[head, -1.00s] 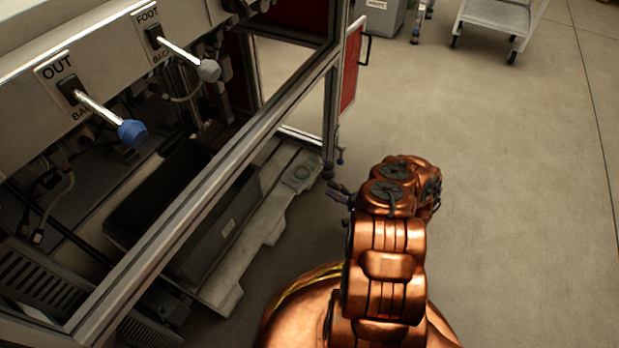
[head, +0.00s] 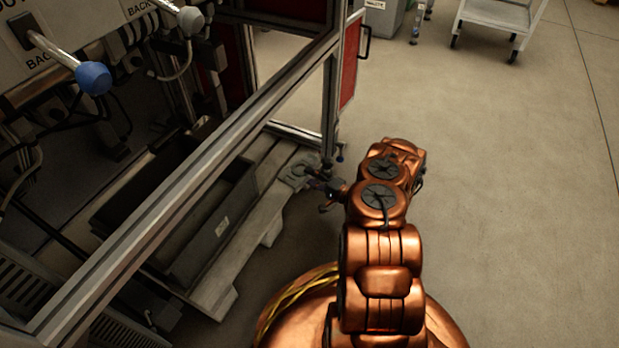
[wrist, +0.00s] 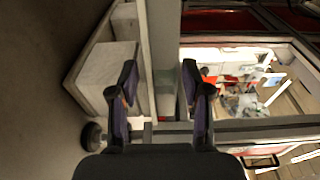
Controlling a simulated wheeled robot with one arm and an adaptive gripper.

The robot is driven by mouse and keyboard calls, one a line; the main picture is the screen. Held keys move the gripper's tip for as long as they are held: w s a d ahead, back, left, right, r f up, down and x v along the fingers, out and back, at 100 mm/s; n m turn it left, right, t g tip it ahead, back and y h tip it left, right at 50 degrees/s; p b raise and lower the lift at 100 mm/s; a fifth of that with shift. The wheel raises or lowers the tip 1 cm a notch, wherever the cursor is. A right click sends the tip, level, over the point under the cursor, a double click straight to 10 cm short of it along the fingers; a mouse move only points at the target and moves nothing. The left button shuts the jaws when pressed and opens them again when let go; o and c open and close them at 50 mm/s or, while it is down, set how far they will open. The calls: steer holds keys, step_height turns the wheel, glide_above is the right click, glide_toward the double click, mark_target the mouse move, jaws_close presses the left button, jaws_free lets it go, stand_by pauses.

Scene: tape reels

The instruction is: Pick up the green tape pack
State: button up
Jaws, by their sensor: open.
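I cannot make out a green tape pack for certain in either current view. My gripper (head: 324,190) shows small and dark at the left side of my copper arm in the head view, near the foot of the metal frame. In the wrist view my gripper (wrist: 160,80) is open, its two dark fingers apart with nothing held between them. An upright grey post appears beyond the gap between the fingers.
A metal machine frame (head: 190,172) crosses the left side, with a dark bin (head: 205,220) on a pale pallet (head: 262,205) behind it. A blue-knobbed lever (head: 93,78) sticks out above. A white cart (head: 497,17) stands far back. The floor (head: 510,190) at right is clear.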

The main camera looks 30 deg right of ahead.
steer(key=shift+f, duration=0.1)
jaws_close()
stand_by(0.8)
step_height(320, 180, up, 3)
steer(key=shift+f+p, duration=0.2)
steer(key=shift+p, duration=0.95)
steer(key=shift+r, duration=0.1)
steer(key=s+d+r+p, duration=0.2)
steer(key=s+p, duration=0.4)
steer(key=s+d+r+p, duration=0.3)
steer(key=s+p, duration=0.3)
steer(key=s, duration=0.1)
steer(key=shift+d+p, duration=0.2)
steer(key=shift+p, duration=0.15)
